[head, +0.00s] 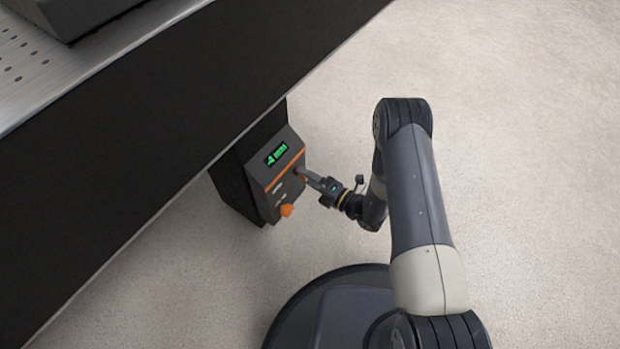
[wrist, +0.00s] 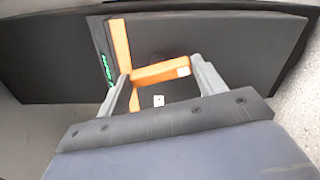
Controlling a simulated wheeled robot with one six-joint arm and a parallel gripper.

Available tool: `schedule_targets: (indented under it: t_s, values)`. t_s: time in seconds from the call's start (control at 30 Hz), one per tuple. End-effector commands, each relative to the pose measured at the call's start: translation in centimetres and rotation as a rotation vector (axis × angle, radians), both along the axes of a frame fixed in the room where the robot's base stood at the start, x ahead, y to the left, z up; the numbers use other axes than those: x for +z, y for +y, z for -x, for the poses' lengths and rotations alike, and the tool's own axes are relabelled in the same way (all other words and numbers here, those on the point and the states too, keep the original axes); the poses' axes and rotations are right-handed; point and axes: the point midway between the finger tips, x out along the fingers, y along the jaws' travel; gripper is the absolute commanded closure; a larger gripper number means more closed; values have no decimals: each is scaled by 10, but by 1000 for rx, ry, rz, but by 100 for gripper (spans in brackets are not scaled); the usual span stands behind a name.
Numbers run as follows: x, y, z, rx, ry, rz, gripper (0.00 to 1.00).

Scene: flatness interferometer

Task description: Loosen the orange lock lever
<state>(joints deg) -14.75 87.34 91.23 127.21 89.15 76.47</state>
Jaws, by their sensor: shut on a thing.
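The orange lock lever (wrist: 160,73) shows in the wrist view as an orange bar between my two fingertips, with a small white mark at its right end. My gripper (wrist: 163,82) is shut on it, one finger at each end of the bar. In the head view, my gripper (head: 303,175) reaches the right side of the dark control box (head: 262,168) from the right, and its fingers mostly hide the lever. The box has a lit green display (head: 276,154) and an orange stripe below it.
A separate orange knob (head: 286,210) sits lower on the box, below my gripper. The box is under the edge of a large dark table (head: 150,125) with a perforated metal top (head: 30,65). Pale open floor (head: 530,130) lies to the right.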

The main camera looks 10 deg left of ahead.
Motion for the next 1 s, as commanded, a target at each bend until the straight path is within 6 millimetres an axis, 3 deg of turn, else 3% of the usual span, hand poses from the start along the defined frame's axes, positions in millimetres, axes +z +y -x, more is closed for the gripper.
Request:
schedule_targets:
  t_s: [0.4, 0.97, 1.0]
  values:
    - [-1, 0, 0, 0, 181, -74, 57]
    - [-1, 0, 0, -1, 208, -85, 57]
    - [-1, 0, 0, -1, 208, -85, 33]
